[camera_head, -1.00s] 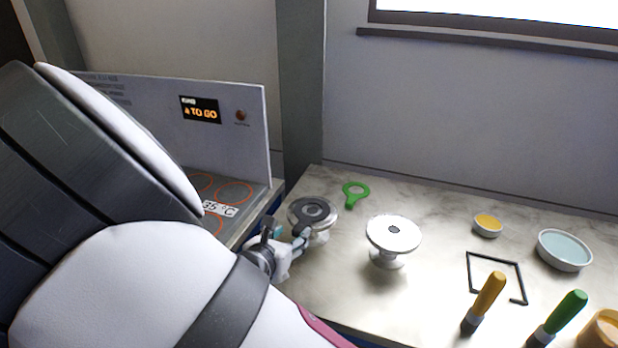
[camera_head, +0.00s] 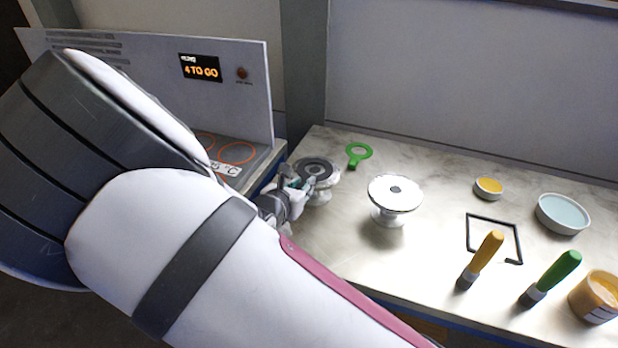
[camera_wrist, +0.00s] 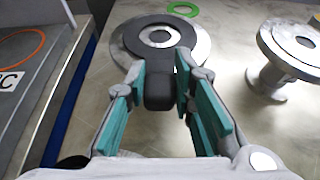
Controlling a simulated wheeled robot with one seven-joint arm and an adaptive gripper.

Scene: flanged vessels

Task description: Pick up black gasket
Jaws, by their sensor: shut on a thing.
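The black gasket (camera_head: 328,169) is a flat ring with a tab, lying over the flange of a white-grey flanged vessel (camera_head: 321,197) at the counter's left end. In the wrist view the gasket ring (camera_wrist: 135,40) is at the top middle, over the round flange (camera_wrist: 204,48). Its tab points toward me. My gripper (camera_wrist: 162,82) has its teal-padded fingers shut on that tab, one on each side. In the head view my gripper (camera_head: 300,184) is at the near left of the ring and hides the tab. I cannot tell whether the gasket touches the flange.
A second flanged vessel (camera_head: 395,194) stands close to the right. A green ring with a tab (camera_head: 359,155) lies behind. A hot plate (camera_head: 262,158) with an upright panel is on the left. Bowls, brushes, a black frame and a jar (camera_head: 596,297) are further right.

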